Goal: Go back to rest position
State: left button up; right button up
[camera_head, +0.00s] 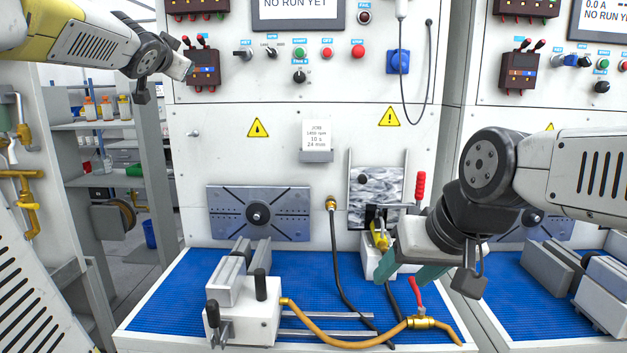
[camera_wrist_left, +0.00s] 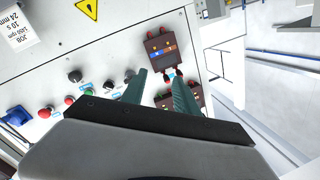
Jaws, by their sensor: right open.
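My right gripper (camera_head: 397,272) is at the right of the washer bench in the head view, pointing down and left above the blue mat (camera_head: 180,290). Its green fingers are apart, with nothing visible between them. It is close to a small white block with a yellow fitting (camera_head: 379,236) and above a red-handled brass valve (camera_head: 420,322). My left gripper (camera_head: 188,68) is raised at the upper left, in front of the panel near a dark switch box (camera_head: 203,72). In the left wrist view its two green fingers (camera_wrist_left: 160,76) are apart and empty.
A white vise-like fixture (camera_head: 243,318) with black knobs stands on the mat. An orange hose (camera_head: 340,323) and dark hoses run across the mat. A slotted grey plate (camera_head: 258,213) is on the back wall. Shelves with bottles (camera_head: 106,107) stand at the left.

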pick_arm(q)
jog(key=s+d+f+n+g+h, duration=0.1)
jog(key=s+d+f+g, duration=0.2)
jog(key=s+f, duration=0.7)
jog(key=s+d+f+n+g+h, duration=0.1)
jog(key=s+d+f+g, duration=0.3)
jog(key=s+d+f, duration=0.4)
jog(key=s+d+f+n+g+h, duration=0.2)
jog(key=s+d+f+g, duration=0.2)
jog(key=s+f, duration=0.8)
notch_tip(320, 180, down, 4)
jog(key=shift+s+d+r+h, duration=0.15)
jog(key=shift+d+h, duration=0.15)
jog(key=shift+d, duration=0.7)
